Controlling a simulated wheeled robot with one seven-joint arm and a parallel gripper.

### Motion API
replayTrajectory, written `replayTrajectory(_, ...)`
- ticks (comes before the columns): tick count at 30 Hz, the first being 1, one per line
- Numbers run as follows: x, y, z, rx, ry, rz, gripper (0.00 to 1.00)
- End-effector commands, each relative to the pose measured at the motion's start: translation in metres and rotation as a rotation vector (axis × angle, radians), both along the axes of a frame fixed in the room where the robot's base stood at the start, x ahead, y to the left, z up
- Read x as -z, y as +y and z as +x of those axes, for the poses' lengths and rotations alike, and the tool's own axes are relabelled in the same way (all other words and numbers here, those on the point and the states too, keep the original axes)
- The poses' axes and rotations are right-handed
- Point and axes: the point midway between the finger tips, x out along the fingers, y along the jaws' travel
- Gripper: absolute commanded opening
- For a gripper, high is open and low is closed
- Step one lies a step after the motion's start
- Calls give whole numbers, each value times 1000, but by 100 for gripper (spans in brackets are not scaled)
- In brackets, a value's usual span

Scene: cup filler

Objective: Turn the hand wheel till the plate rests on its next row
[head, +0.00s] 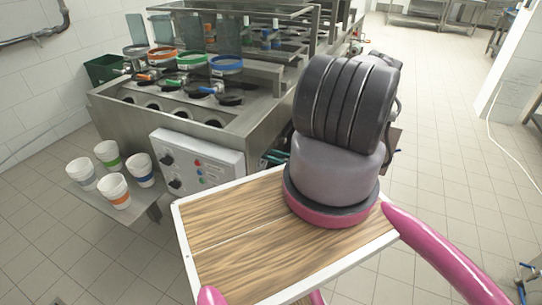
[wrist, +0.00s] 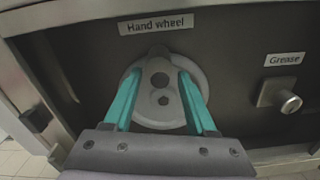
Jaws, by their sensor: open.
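My gripper (wrist: 160,80) is open, with one teal finger over the left part of the wheel and one over the right part. Whether the fingers touch it I cannot tell. In the head view the steel plate (head: 185,116) has a front row of empty holes. Behind it are rows of dark round pieces and coloured rings. The wheel and gripper are not clear there; my arm blocks much of that side.
A grease fitting (wrist: 289,101) sticks out right of the wheel, under a "Grease" label. A control box (head: 197,162) is on the machine's front. Several banded cups stand on a low shelf (head: 146,207) at left. Open tiled floor (head: 440,130) lies to the right.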

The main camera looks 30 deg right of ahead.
Motion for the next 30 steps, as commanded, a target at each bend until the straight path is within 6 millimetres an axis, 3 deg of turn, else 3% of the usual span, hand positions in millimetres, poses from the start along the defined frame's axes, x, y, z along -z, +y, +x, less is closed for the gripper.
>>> replayTrajectory(6, 0, 0, 0, 0, 0, 0, 57)
replayTrajectory(10, 0, 0, 0, 0, 0, 0, 7)
replayTrajectory(11, 0, 0, 0, 0, 0, 0, 0)
replayTrajectory(30, 0, -1, 0, 1, 0, -1, 0)
